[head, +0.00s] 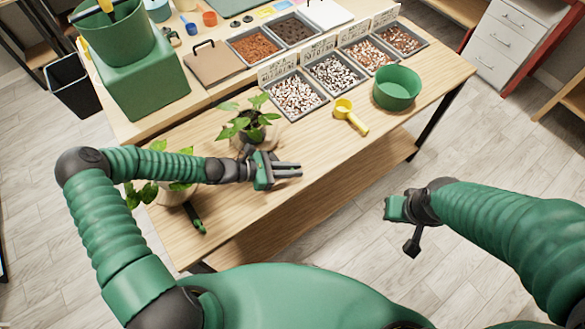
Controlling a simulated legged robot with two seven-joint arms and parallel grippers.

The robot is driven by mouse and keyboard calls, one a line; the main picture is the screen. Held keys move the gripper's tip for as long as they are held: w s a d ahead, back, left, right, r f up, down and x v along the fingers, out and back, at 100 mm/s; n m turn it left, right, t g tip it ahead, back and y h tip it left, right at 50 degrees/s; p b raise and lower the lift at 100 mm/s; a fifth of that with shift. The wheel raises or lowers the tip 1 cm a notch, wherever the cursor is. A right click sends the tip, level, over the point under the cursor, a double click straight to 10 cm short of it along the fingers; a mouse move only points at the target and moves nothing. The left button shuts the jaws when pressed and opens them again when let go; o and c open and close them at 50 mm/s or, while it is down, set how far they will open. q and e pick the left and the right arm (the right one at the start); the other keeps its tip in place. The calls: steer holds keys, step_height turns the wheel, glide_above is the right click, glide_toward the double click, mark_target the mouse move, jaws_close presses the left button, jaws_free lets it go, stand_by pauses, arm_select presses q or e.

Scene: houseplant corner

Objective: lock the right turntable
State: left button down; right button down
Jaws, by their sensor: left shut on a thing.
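The right turntable (277,137) is a pale round disc on the bench, partly hidden by a leafy plant in a dark pot (250,130) standing on it. My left gripper (287,170) is at the disc's near side, its dark fingers pointing right. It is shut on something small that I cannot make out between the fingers. The lock of the right turntable is not clearly visible. A second leafy plant in a pale pot (172,194) stands at the front left, partly behind my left arm. My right gripper (397,209) is off the bench's front edge, its fingers unclear.
A dark green tool (195,219) lies near the left front corner. A yellow scoop (350,116) and green bowl (397,88) stand to the right. Labelled trays (295,95) of pebbles line up behind. A large green block (148,85) stands at the back left.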

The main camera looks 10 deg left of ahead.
arm_select(q)
steer(key=shift+w+a, duration=0.1)
steer(key=shift+s+a+f+m+g, duration=0.1)
steer(key=shift+s+m+g, duration=0.1)
steer(key=shift+m+g, duration=0.9)
steer(key=shift+s+m+g+h+b, duration=0.15)
steer(key=shift+m+g+h+b, duration=0.15)
steer(key=shift+g, duration=0.3)
steer(key=shift+a, duration=0.1)
steer(key=c, duration=1.4)
jaws_free()
steer(key=shift+c, duration=0.2)
steer(key=v, duration=1.7)
steer(key=shift+f+b, duration=0.15)
steer(key=shift+b, duration=0.2)
